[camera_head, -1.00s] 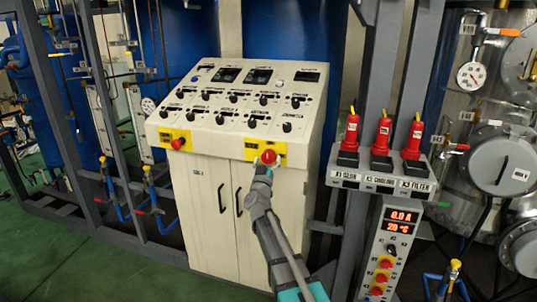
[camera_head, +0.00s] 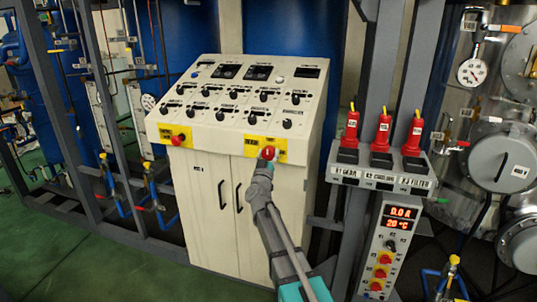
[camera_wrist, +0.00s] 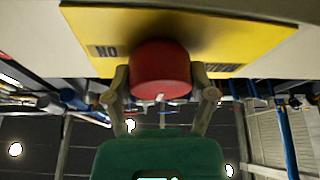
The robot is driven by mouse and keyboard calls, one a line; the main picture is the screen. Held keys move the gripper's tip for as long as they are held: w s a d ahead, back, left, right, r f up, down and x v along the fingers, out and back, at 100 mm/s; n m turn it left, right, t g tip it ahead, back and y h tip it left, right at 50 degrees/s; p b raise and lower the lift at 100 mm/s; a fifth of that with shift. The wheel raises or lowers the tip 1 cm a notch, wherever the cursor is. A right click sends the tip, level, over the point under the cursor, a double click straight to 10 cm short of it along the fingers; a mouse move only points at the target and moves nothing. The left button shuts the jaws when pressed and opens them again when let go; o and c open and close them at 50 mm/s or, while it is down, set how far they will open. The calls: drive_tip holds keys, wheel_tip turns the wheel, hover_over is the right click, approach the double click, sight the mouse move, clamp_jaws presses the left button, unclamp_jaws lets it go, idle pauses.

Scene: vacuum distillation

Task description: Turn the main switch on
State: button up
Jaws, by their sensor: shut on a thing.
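The main switch seems to be the red round knob (camera_head: 268,153) on the right yellow plate (camera_head: 282,147) of the cream console's front. In the wrist view the red knob (camera_wrist: 160,68) fills the space between the fingers, below the yellow plate (camera_wrist: 235,42), which carries partly readable black lettering. My gripper (camera_wrist: 160,92) is shut on the knob, one finger on each side. In the head view my gripper (camera_head: 266,163) reaches it from below and hides its lower part. The knob's exact turn position cannot be told.
A second red knob on a yellow plate (camera_head: 176,135) is at the console's left. Black knobs and dark displays cover the sloped top. Red-handled switches (camera_head: 383,133) and a grey panel with lit red digits (camera_head: 399,218) stand to the right. Cabinet doors (camera_head: 215,205) lie below.

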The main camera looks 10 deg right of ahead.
drive_tip(key=shift+m+h, duration=0.4)
drive_tip(key=shift+m, duration=0.3)
drive_tip(key=m+g+h, duration=0.1)
drive_tip(key=m+h, duration=0.1)
drive_tip(key=m, duration=0.3)
drive_tip(key=shift+w, duration=0.1)
drive_tip(key=m+g+h, duration=0.1)
drive_tip(key=m, duration=0.2)
drive_tip(key=m+g+h, duration=0.2)
drive_tip(key=m, duration=0.2)
drive_tip(key=shift+r+p, duration=0.1)
drive_tip(key=shift+p, duration=0.3)
drive_tip(key=m+g+p, duration=0.1)
drive_tip(key=m, duration=0.2)
drive_tip(key=m+g+h+p, duration=0.1)
drive_tip(key=m+g, duration=0.1)
drive_tip(key=m, duration=0.2)
drive_tip(key=shift+d+f+m+g+p, duration=0.15)
drive_tip(key=shift+m+g+p, duration=0.7)
drive_tip(key=shift+m, duration=1.15)
drive_tip(key=shift+f, duration=0.1)
drive_tip(key=o, duration=1.1)
drive_tip(key=shift+c, duration=0.2)
drive_tip(key=shift+f, duration=0.1)
